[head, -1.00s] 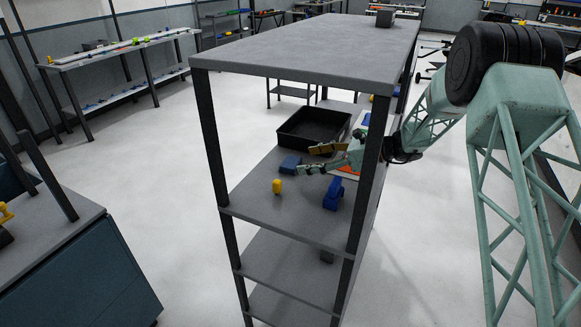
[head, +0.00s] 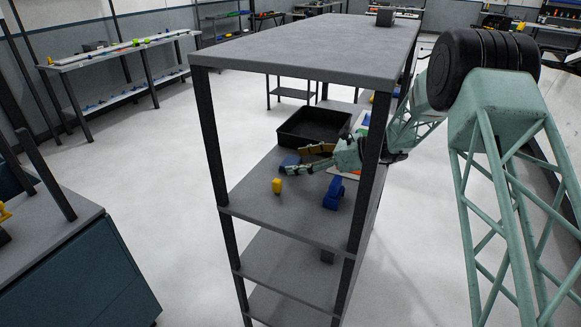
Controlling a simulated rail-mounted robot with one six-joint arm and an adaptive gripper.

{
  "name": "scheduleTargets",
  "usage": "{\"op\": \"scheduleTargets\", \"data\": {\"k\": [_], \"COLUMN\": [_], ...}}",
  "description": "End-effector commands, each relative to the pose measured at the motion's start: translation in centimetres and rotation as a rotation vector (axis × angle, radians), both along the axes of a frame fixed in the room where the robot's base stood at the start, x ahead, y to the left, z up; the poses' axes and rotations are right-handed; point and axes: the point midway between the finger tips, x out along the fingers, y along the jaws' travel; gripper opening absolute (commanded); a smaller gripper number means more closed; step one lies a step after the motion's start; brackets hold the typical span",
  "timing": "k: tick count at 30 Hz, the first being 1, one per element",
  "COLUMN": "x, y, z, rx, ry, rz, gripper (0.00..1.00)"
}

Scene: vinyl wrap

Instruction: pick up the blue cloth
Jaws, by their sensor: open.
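A small flat blue piece (head: 289,160), which looks like the folded blue cloth, lies on the upper inner shelf (head: 268,206), in front of the black tray. My gripper (head: 295,161) reaches in from the right under the top board. Its fingers are open and spread to the left, over or right beside the blue piece, and hide part of it. I cannot tell whether they touch it.
A yellow object (head: 277,186) stands just in front of my gripper, and a darker blue tool-like object (head: 334,193) to the right. A black tray (head: 312,125) is behind. The top board (head: 300,55) and front post (head: 368,175) are close to my arm.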

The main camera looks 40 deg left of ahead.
Motion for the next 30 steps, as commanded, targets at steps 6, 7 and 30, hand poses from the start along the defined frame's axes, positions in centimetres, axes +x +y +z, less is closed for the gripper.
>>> {"op": "scheduleTargets", "data": {"k": [6, 7, 30], "x": [-0.4, -0.5, -0.5], "y": [1.4, 1.5, 1.6], "z": [-0.7, -0.7, -0.7], "rx": [0.0, 0.001, 0.001], "ry": [0.0, 0.0, 0.0], "rz": [0.0, 0.0, 0.0], "gripper": [0.67, 0.67, 0.5]}}
